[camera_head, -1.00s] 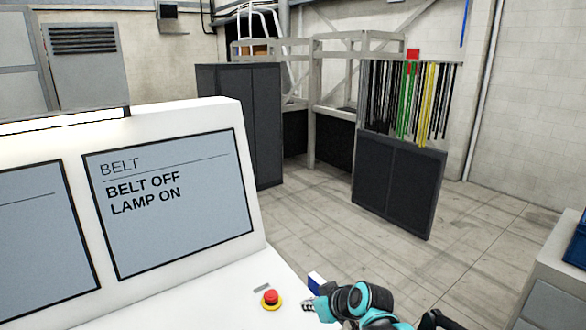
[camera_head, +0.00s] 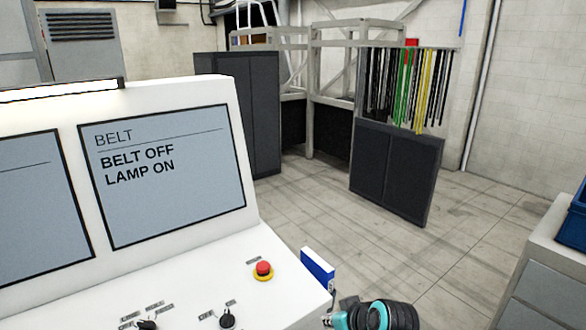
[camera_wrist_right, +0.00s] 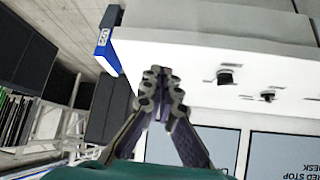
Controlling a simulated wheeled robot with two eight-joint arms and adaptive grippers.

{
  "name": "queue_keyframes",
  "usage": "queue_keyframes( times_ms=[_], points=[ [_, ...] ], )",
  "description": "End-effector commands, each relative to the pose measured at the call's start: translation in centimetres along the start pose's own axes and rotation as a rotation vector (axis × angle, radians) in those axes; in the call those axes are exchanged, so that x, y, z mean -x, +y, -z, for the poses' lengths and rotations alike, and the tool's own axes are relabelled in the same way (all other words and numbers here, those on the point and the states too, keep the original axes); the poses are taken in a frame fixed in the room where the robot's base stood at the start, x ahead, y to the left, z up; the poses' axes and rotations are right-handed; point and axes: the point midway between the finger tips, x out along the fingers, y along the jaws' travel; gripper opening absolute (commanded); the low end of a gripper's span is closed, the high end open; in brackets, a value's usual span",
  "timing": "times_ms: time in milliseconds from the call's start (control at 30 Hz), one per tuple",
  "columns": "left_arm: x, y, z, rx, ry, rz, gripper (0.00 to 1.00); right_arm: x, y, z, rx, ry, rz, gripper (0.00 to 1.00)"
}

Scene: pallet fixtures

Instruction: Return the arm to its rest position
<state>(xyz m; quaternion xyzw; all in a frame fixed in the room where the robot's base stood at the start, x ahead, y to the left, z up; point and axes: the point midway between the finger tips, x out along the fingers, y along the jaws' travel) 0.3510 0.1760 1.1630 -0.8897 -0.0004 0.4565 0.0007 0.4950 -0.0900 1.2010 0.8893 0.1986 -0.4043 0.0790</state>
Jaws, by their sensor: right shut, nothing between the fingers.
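My right gripper (camera_head: 328,318) is at the bottom of the head view, just off the right edge of the white control desk. In the right wrist view my right gripper (camera_wrist_right: 163,75) has its fingertips together with nothing between them. The desk (camera_wrist_right: 205,55) lies beyond the fingers there. A screen (camera_head: 165,175) on the desk reads BELT, BELT OFF, LAMP ON. My left gripper is in neither view.
A red emergency button (camera_head: 263,268) and black knobs (camera_head: 227,318) sit on the desk. A blue and white block (camera_head: 318,268) stands at its right edge. A grey cabinet with a blue bin (camera_head: 573,222) is at far right. Open floor (camera_head: 465,210) lies between.

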Motion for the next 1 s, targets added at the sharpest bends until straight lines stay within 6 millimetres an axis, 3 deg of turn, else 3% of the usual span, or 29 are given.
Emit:
queue_keyframes(
  times_ms=[33, 167, 300, 400, 500, 600, 1000],
  points=[
    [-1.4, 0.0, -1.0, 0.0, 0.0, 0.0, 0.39, -0.4, 0.1, -2.2, -0.02, -0.01, -0.018, 0.0],
    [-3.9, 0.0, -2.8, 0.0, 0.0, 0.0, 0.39, -0.3, 0.7, -7.7, -0.096, -0.04, -0.079, 0.0],
    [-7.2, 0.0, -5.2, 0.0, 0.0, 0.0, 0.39, -0.7, 1.5, -15.4, -0.202, -0.071, -0.171, 0.0],
    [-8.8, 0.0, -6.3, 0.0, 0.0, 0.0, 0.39, -0.9, 1.9, -19.5, -0.263, -0.084, -0.226, 0.0],
    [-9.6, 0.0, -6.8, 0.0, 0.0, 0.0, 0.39, -0.9, 2.3, -22.0, -0.303, -0.091, -0.263, 0.0],
    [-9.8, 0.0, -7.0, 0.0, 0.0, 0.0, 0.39, -0.9, 2.4, -23.0, -0.323, -0.093, -0.28, 0.0],
    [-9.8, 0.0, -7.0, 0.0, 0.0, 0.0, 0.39, -0.8, 2.5, -23.1, -0.325, -0.093, -0.282, 0.0]
  ],
)
